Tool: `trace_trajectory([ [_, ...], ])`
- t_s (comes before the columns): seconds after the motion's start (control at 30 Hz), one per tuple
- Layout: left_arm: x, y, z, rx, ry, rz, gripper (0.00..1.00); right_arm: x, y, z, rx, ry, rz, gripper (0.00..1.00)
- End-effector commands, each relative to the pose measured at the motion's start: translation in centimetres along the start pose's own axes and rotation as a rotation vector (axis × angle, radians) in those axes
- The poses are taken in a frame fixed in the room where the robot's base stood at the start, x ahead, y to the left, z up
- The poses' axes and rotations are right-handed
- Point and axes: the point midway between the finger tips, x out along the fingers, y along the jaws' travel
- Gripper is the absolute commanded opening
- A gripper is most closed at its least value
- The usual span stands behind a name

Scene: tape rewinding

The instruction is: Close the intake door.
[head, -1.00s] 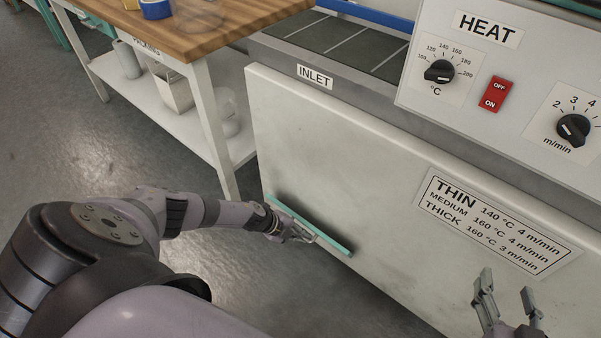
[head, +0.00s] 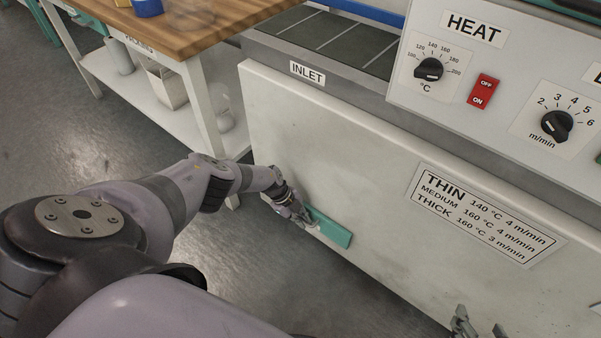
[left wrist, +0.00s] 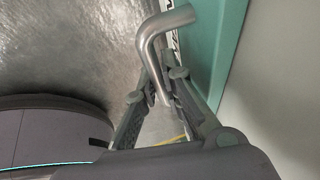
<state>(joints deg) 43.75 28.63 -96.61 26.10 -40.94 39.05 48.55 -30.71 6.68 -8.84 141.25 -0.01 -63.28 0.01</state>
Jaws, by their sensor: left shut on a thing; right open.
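The intake door looks to be the teal flap (head: 331,229) low on the cream machine panel. Its broad face shows in the head view and it appears to lie close to the panel; I cannot tell whether it is fully flush. My left gripper (head: 300,215) is at the flap's left part and hides it. In the left wrist view, the teal flap (left wrist: 214,55) is at the right, and my left gripper (left wrist: 158,88) is shut on a bent steel handle (left wrist: 168,22). My right gripper (head: 480,322) is open and empty at the bottom edge of the head view.
The cream panel (head: 390,160) carries a settings label (head: 485,215). Above are the INLET sign (head: 307,73), a dark conveyor (head: 345,40) and the HEAT control panel (head: 510,75). A wood-topped packing bench (head: 215,25) stands at the upper left. Grey floor (head: 60,130) is clear.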

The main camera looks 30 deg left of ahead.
Motion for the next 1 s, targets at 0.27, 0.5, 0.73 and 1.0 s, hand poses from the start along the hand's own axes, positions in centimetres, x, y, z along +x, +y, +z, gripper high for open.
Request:
trace_trajectory([
  [0.27, 0.02, -0.15, 0.03, -0.013, -0.002, 0.041, 0.00, 0.14, -0.05, -0.70, -0.001, 0.033, -0.001, 0.53],
  [0.5, -0.05, -0.21, 0.04, -0.015, -0.002, 0.045, 0.00, 0.15, -0.08, -0.91, -0.001, 0.043, -0.002, 0.53],
  [0.73, -0.05, -0.28, 0.01, -0.015, -0.001, 0.043, 0.10, 0.15, -0.11, -0.92, -0.001, 0.043, -0.002, 0.53],
  [1.0, -0.03, -0.23, -0.02, -0.016, 0.000, 0.044, 0.18, 0.17, -0.13, -0.87, -0.001, 0.041, -0.003, 0.53],
])
